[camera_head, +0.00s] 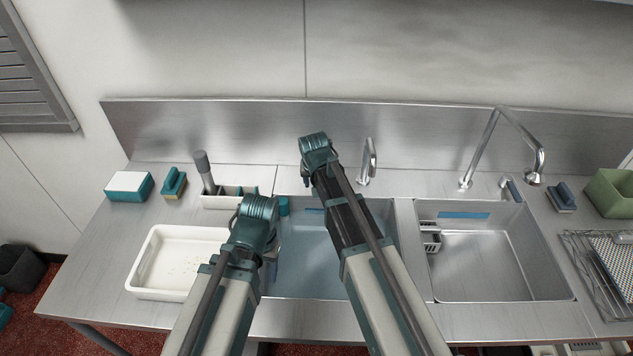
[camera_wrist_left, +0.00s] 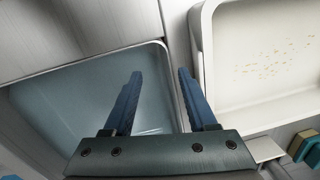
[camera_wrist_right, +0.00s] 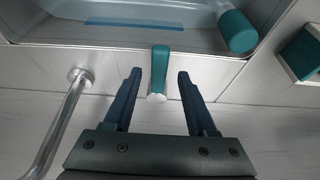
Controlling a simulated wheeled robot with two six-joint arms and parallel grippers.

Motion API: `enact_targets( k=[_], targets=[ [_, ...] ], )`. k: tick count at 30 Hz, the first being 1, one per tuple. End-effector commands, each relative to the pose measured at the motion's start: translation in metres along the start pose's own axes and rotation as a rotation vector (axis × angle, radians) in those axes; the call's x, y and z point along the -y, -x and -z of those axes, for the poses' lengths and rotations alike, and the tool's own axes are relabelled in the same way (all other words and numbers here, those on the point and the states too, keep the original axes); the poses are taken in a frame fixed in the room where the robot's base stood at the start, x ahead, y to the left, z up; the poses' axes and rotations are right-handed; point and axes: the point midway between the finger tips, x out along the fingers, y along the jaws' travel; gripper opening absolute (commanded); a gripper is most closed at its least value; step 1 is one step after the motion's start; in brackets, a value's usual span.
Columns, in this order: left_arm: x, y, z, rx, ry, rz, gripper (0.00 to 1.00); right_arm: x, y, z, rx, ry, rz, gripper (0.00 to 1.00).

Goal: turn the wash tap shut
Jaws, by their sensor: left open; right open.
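The wash tap's curved silver spout (camera_head: 369,160) stands behind the left basin; it also shows at the left of the right wrist view (camera_wrist_right: 62,125). A teal lever (camera_wrist_right: 159,62) with a pale end lies beside it at the basin's back edge. The right gripper (camera_wrist_right: 159,76) is open, with the lever in line with the gap between its fingertips; I cannot tell any contact. In the head view my right arm hides the lever and these fingers. The left gripper (camera_wrist_left: 160,74) is open and empty above the left basin's edge, beside a white tray.
The left basin (camera_wrist_left: 60,105) looks bluish inside. The white tray (camera_head: 146,262) holds small crumbs. A caddy (camera_head: 222,201) with a grey-handled tool stands behind it. A second, taller tap (camera_head: 488,140) rises behind the right basin (camera_head: 520,292). A teal cylinder (camera_wrist_right: 237,32) is near the lever.

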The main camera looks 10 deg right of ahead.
Motion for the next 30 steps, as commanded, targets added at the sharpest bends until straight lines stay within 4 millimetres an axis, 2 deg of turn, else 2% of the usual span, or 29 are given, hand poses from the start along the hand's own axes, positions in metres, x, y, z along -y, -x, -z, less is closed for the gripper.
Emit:
enact_targets(
  k=[1,21,25,30],
  targets=[
    [0.001,0.011,-0.001,0.0,0.0,0.0,0.57,0.0,0.011,0.001,0.0,0.0,0.0,0.57],
    [0.01,0.106,-0.006,0.0,0.0,-0.001,0.57,-0.001,0.115,0.001,0.0,0.0,0.0,0.57],
    [0.011,0.114,-0.007,0.0,0.003,-0.001,0.57,0.0,0.124,0.001,0.0,0.0,0.0,0.57],
    [0.011,0.115,-0.007,0.0,0.004,-0.001,0.57,0.0,0.125,0.0,0.0,0.0,0.0,0.57]
  ],
)
